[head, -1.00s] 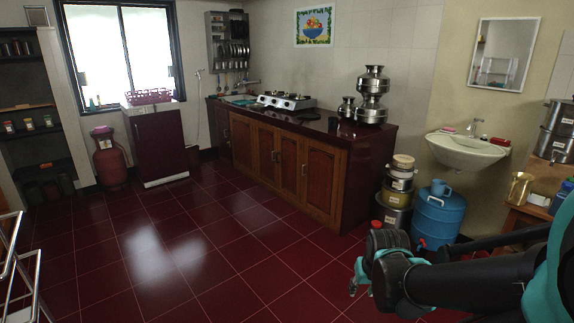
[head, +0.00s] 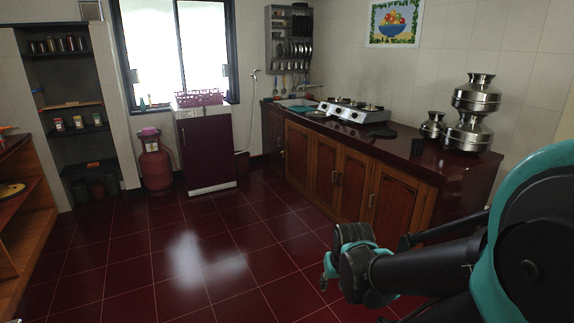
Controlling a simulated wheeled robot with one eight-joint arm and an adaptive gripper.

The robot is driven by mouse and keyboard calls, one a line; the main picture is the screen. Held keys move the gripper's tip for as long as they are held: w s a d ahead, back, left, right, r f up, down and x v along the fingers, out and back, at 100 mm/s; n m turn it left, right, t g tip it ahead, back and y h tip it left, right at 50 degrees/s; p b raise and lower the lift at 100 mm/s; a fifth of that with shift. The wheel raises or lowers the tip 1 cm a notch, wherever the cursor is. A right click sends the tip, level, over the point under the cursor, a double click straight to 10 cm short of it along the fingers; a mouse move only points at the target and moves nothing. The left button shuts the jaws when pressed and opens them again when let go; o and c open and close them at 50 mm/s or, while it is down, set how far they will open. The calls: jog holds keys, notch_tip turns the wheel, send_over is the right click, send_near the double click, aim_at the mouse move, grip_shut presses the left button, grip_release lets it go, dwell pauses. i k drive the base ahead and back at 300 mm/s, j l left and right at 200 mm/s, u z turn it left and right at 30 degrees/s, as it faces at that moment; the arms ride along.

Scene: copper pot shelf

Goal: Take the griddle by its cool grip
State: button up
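A flat dark piece (head: 352,136) lies on the counter just right of the stove; it may be the griddle, but it is too small to be sure, and I cannot make out a grip. Another dark round flat thing (head: 10,190) with a yellow patch lies on the wooden shelf at the left edge; I cannot tell what it is. My gripper (head: 328,266) is at the lower middle right, in front of the floor and cabinets, well apart from both. Its fingers are partly hidden by my arm, and their opening is unclear.
The dark red counter (head: 455,170) runs along the right, with a two-burner stove (head: 352,111) and steel pots (head: 470,130). The tiled floor (head: 190,255) between is clear.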

aim_at(378, 132)
jog(key=i, duration=1)
jog(key=i+z, duration=0.1)
jog(key=i, duration=0.85)
